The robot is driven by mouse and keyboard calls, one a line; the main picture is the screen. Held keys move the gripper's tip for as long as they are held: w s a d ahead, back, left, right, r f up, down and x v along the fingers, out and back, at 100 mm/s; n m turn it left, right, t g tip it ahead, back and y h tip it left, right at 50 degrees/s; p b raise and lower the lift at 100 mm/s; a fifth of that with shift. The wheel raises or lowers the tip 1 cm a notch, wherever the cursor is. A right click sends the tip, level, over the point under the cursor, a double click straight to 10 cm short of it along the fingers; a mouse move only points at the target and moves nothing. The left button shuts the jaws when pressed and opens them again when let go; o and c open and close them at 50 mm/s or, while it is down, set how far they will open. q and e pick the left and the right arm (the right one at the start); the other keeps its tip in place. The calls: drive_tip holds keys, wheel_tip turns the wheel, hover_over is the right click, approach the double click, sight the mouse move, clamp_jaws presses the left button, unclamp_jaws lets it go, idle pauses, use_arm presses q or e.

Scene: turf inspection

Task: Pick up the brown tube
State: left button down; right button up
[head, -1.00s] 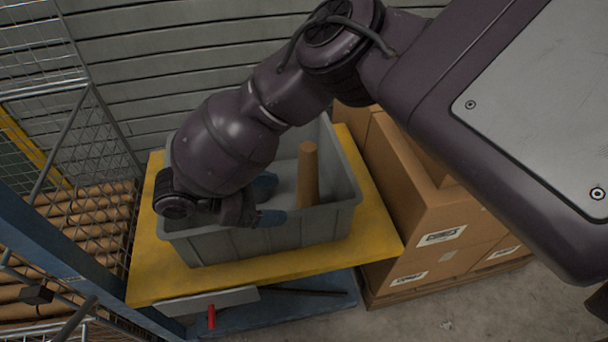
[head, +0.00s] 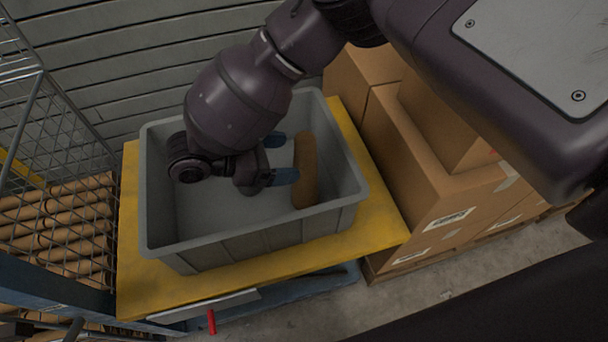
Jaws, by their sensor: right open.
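The brown tube (head: 306,170) is in the grey bin (head: 262,238), towards its right side. In the head view its long side runs nearly up and down the picture. My right gripper (head: 279,159) is inside the bin outline, just left of the tube, with its two blue fingertips spread apart and pointing right towards it. The gripper is open and holds nothing. A small gap or light touch between the lower fingertip and the tube cannot be told apart. My left gripper is not in view.
The bin stands on a yellow platform (head: 140,276). Cardboard boxes (head: 425,165) are stacked close on the right. A wire cage (head: 75,150) with several brown tubes (head: 70,235) stands on the left. A slatted wall (head: 130,60) is behind.

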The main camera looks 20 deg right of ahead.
sight(305, 159)
drive_tip(key=shift+d+f+b, duration=0.7)
drive_tip(key=shift+d+f, duration=0.5)
drive_tip(key=shift+d, duration=0.05)
drive_tip(key=shift+x, duration=0.95)
drive_tip(key=shift+w+d+r, duration=0.1)
drive_tip(key=shift+d+r, duration=0.05)
drive_tip(key=shift+d, duration=0.15)
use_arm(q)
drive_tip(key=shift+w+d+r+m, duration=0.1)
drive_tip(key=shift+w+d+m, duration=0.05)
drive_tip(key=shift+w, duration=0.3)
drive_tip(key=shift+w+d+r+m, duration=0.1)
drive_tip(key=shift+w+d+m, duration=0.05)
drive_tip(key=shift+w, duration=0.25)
use_arm(e)
drive_tip(key=c, duration=1.2)
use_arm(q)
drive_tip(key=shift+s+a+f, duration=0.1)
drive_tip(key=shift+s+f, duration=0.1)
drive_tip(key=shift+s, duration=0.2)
use_arm(e)
drive_tip(key=shift+c, duration=0.2)
